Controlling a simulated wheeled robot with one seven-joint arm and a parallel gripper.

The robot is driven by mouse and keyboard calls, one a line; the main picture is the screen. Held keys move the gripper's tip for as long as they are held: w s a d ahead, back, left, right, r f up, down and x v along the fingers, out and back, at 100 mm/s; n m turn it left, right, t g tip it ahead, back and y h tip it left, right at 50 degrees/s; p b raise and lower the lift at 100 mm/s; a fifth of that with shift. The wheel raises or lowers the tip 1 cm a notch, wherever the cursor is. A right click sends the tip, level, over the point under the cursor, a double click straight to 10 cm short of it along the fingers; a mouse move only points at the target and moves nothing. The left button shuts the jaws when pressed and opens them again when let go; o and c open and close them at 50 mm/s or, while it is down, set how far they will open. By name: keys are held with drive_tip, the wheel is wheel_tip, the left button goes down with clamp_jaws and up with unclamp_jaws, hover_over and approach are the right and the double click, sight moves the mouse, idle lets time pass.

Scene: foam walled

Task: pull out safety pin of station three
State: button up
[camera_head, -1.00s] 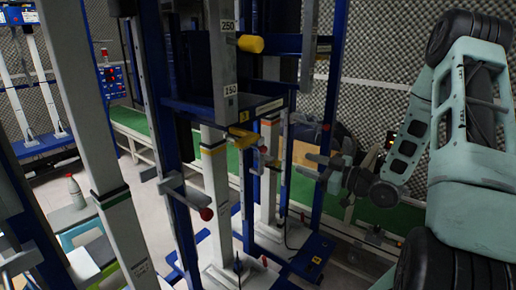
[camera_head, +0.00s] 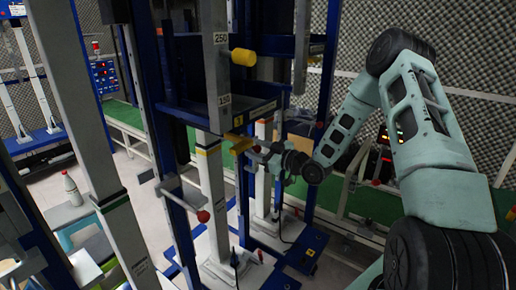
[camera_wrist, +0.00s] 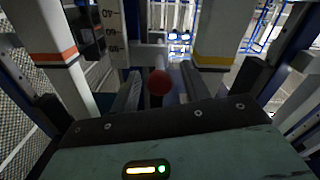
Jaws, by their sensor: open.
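My gripper (camera_head: 266,155) is open, reaching in from the right to the front of a blue-framed station. In the wrist view its two fingers (camera_wrist: 161,92) stand on either side of a red ball knob (camera_wrist: 160,81) at the end of a pale bar, and no grip on it shows. In the head view my gripper mostly hides this knob. Another red knob on a pin (camera_head: 203,216) sits on the nearer blue post, lower left of my gripper.
White columns with an orange band (camera_wrist: 55,57) and a yellow band (camera_wrist: 215,60) flank my gripper in the wrist view. A yellow knob (camera_head: 243,57) and blue shelf (camera_head: 190,112) are above it. A spray bottle (camera_head: 71,188) stands at the left.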

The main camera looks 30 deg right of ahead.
drive_tip(key=shift+c, duration=0.3)
clamp_jaws()
drive_tip(key=b+v, duration=0.1)
drive_tip(key=v, duration=0.7)
drive_tip(key=shift+s+b, duration=0.3)
drive_tip(key=shift+s, duration=0.1)
drive_tip(key=shift+d, duration=0.2)
drive_tip(key=shift+o, duration=0.3)
unclamp_jaws()
drive_tip(key=shift+s, duration=0.1)
drive_tip(key=b+v, duration=0.3)
drive_tip(key=v, duration=1.4)
drive_tip(key=shift+s+b, duration=0.15)
drive_tip(key=shift+b, duration=0.2)
drive_tip(key=shift+r, duration=0.1)
